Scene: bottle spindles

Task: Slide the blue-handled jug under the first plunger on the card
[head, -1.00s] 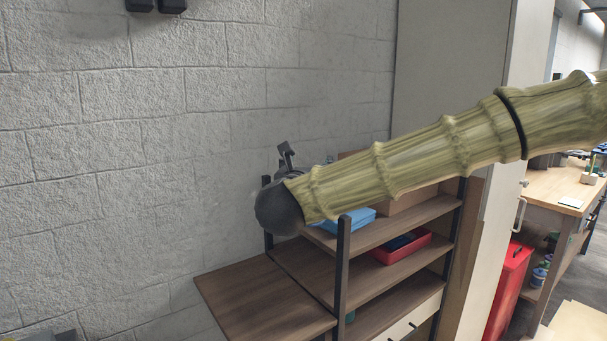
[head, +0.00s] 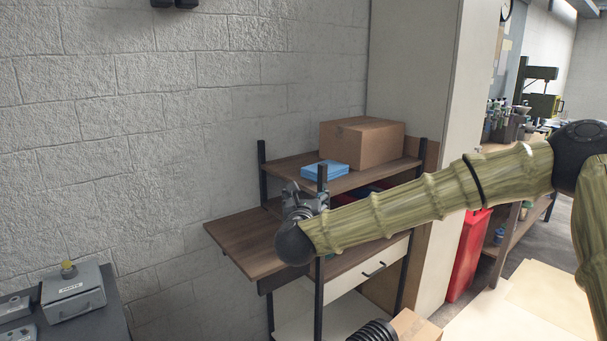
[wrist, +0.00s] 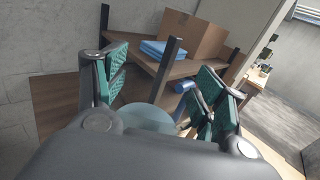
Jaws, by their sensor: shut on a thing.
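My gripper (head: 303,198) is in front of the shelf unit in the head view, seen mostly from behind. In the wrist view, the green-padded fingers of my gripper (wrist: 162,92) stand wide apart on either side of a pale, see-through, rounded thing (wrist: 148,118), which looks like the jug. A small blue part (wrist: 184,87) shows by the right finger; I cannot tell if it is the jug's handle. The jug does not show in the head view. I see no card, and no plunger that I can make out.
The wooden shelf unit (head: 245,245) stands against the block wall, with a cardboard box (head: 362,143) and blue cloths (head: 325,173) on top. A grey box with a yellow knob (head: 75,290) sits on a dark surface at lower left. A red cabinet (head: 466,255) stands at right.

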